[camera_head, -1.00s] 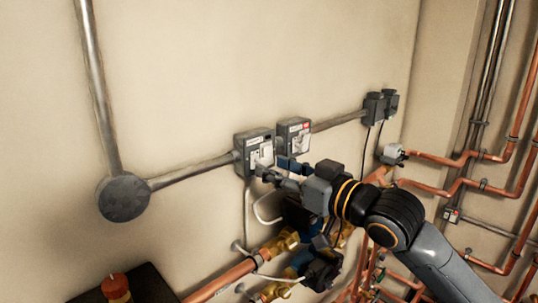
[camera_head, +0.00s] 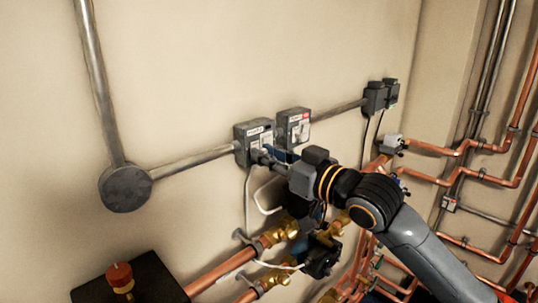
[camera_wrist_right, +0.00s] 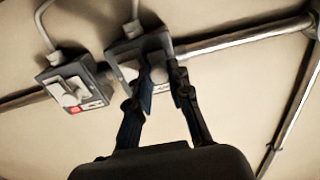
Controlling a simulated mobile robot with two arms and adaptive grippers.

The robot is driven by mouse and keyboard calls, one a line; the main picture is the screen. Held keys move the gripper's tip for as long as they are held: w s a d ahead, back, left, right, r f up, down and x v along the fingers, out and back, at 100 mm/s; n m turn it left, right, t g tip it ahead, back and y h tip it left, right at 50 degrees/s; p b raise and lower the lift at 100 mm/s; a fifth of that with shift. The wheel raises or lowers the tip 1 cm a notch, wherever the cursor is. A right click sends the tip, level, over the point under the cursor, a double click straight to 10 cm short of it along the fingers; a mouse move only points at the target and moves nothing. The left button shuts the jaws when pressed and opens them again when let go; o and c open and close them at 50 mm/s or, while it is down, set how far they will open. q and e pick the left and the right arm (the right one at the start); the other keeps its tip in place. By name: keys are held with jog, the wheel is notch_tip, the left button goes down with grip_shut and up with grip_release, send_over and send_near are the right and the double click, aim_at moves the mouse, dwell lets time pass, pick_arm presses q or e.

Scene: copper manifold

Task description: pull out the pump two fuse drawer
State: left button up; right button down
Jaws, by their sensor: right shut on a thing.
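Two grey fuse boxes are on the wall in the head view: a left box (camera_head: 243,134) and a right box (camera_head: 293,126) with a red mark. Their labels are too small to read. My right gripper (camera_head: 268,154) is at the front of the left box. In the right wrist view the fingers (camera_wrist_right: 163,82) close from both sides on the fuse drawer at the face of this box (camera_wrist_right: 126,52), and they hide most of the drawer. I cannot tell whether it has slid out. The red-marked box (camera_wrist_right: 76,86) stands apart, beside the fingers. My left gripper is not in view.
A conduit (camera_head: 195,166) runs from the round junction box (camera_head: 125,188) to the left box. Darker boxes (camera_head: 375,98) are farther right. Brass valves (camera_head: 282,233) and copper pipes (camera_head: 222,272) lie below the gripper. The wall above is clear.

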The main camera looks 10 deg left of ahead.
jog(key=v, duration=0.3)
jog(key=c, duration=1.3)
grip_release()
jog(key=shift+o, duration=0.4)
jog(key=shift+d, duration=0.15)
jog(key=v, duration=1.2)
jog(key=shift+s, duration=0.1)
